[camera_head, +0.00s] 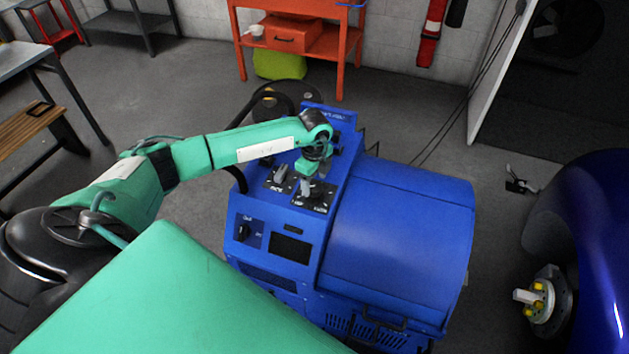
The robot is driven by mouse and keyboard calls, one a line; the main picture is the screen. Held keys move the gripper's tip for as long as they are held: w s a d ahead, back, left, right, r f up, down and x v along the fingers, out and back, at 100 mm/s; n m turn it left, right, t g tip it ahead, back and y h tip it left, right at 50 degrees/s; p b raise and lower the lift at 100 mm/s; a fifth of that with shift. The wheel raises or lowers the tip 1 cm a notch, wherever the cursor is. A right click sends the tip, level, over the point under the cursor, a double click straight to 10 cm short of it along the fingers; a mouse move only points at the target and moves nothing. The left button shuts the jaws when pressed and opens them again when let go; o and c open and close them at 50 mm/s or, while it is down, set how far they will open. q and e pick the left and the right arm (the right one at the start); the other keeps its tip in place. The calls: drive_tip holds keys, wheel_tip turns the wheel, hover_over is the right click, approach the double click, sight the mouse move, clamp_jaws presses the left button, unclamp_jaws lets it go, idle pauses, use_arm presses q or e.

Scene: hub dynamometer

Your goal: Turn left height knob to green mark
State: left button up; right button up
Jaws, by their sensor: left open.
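The blue dynamometer unit (405,235) stands in the middle of the view, with a sloped control panel at its left. On the panel a grey knob (281,174) sits on a dark plate with white lettering. Another grey knob-like part (306,189) sits to its right on a second dark plate. My left gripper (312,176) is open, pointing down close above this right-hand plate. I cannot tell whether its fingers touch the part there. The gripper and wrist partly hide the panel. I cannot make out a green mark. My right gripper is out of view.
A small dark switch (245,231) and a dark screen (290,247) are on the unit's front. A blue car body (590,220) with a bare wheel hub (546,301) stands at the right. An orange bench (297,35) is behind. Grey floor lies between unit and car.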

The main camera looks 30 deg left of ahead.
use_arm(q)
drive_tip(key=shift+f, duration=1)
drive_tip(key=c, duration=1)
